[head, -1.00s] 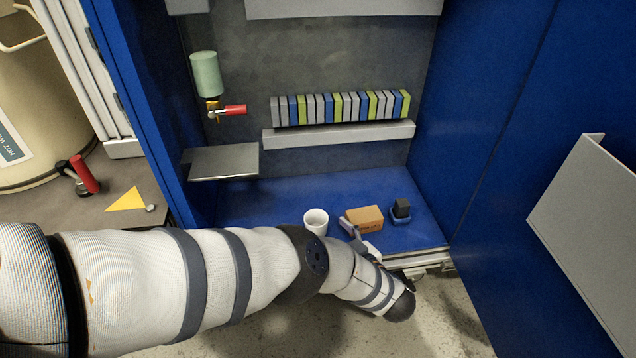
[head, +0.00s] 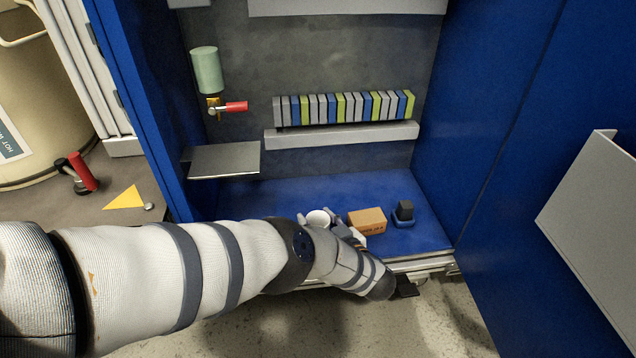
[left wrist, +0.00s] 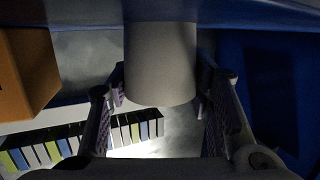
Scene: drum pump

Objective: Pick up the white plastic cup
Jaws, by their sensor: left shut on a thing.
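The white plastic cup (head: 318,216) stands upright on the blue floor of the cabinet, left of the orange-brown box. My left gripper (head: 319,222) has a finger on either side of it and is shut on it. In the left wrist view the cup (left wrist: 160,62) fills the space between the two fingers (left wrist: 161,90). My left arm hides the lower part of the cup in the head view. My right gripper is in neither view.
The orange-brown box (head: 367,220) stands close to the right of the cup. A small black item in a blue holder (head: 404,212) is further right. A metal shelf (head: 224,160) and a ledge (head: 340,135) with several coloured blocks are above.

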